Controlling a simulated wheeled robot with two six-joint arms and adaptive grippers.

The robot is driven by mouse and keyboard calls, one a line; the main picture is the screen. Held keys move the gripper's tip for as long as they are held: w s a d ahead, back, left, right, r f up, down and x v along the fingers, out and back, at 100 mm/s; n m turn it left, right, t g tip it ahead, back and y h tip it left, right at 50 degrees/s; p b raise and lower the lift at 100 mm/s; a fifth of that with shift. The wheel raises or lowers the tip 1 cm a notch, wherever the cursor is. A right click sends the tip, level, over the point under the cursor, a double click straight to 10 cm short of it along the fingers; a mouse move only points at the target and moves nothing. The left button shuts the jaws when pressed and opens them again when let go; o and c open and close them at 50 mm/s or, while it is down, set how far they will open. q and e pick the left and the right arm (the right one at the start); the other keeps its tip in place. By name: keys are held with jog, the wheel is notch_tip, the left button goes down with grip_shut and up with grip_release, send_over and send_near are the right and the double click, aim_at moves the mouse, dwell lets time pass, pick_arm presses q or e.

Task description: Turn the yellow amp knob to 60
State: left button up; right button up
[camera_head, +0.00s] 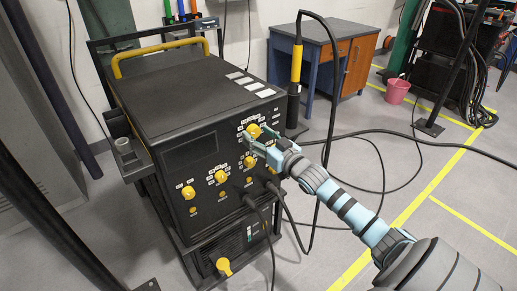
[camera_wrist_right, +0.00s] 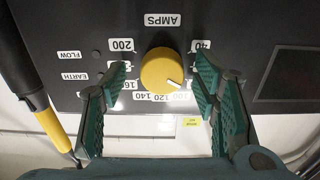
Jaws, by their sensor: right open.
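The yellow amp knob (camera_head: 253,131) is at the upper right of the black welding machine's front panel (camera_head: 203,160). In the right wrist view, upside down, the knob (camera_wrist_right: 162,70) sits under the AMPS label. Its white pointer mark faces lower right, near the 100 side of the scale; the exact value is unclear. My right gripper (camera_head: 261,144) is at the panel. Its open fingers (camera_wrist_right: 161,76) stand on either side of the knob, with gaps visible. My left gripper is not in view.
Other yellow knobs (camera_head: 188,192) sit lower on the panel. Cables (camera_head: 265,222) hang from its front, and a yellow-and-black torch (camera_head: 296,64) stands at its right side. A desk (camera_head: 318,50) and a pink bucket (camera_head: 397,91) are behind. Open floor lies to the right.

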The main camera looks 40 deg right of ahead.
jog(key=shift+f, duration=0.1)
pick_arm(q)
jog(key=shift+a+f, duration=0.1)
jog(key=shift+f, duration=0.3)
pick_arm(e)
jog(key=shift+a, duration=0.1)
jog(key=c, duration=1.2)
jog(key=shift+o, duration=0.2)
jog(key=shift+n, duration=0.3)
jog(key=n+b, duration=0.1)
jog(key=n, duration=0.2)
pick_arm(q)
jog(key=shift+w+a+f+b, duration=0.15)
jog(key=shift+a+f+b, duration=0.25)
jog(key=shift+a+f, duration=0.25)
pick_arm(e)
jog(key=shift+n, duration=1.2)
